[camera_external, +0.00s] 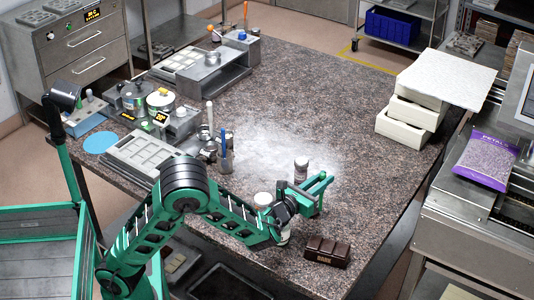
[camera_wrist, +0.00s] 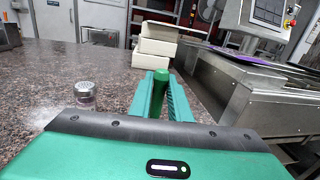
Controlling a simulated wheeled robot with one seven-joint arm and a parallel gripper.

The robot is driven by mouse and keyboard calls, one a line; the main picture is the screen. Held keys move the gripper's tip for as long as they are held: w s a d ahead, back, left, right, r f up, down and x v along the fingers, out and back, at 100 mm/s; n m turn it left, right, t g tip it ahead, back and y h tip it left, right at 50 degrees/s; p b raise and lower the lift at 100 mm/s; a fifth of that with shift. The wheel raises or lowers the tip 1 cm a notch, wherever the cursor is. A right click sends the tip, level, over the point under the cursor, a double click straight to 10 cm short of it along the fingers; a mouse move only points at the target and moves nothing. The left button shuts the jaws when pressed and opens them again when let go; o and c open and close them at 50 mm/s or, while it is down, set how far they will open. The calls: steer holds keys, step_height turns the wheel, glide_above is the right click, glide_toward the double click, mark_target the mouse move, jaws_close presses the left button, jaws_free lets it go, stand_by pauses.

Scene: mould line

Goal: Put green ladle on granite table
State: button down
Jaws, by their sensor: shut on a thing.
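My gripper (camera_wrist: 163,84) is shut on the green ladle (camera_wrist: 160,78); only the rounded dark green end of its handle shows between the fingers in the wrist view. The rest of the ladle is hidden there. In the external view my gripper (camera_external: 319,186) is low at the near right part of the granite table (camera_external: 345,80). The ladle is hard to tell from the green gripper there, and I cannot tell whether it touches the table. The speckled tabletop also shows in the wrist view (camera_wrist: 55,72).
A shaker jar (camera_external: 301,170) stands close to my gripper, with pale powder spread behind it. A dark box marked DARK (camera_external: 328,251) lies at the near edge. Stacked white boxes (camera_external: 410,113) stand at the right edge. Bare tabletop lies right of my gripper.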

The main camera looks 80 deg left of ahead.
steer(key=shift+f, duration=0.4)
steer(key=c, duration=1.7)
jaws_free()
steer(key=shift+o, duration=0.2)
steer(key=v, duration=1.1)
steer(key=shift+o, duration=0.5)
steer(key=shift+s+d, duration=0.25)
steer(key=shift+s, duration=0.2)
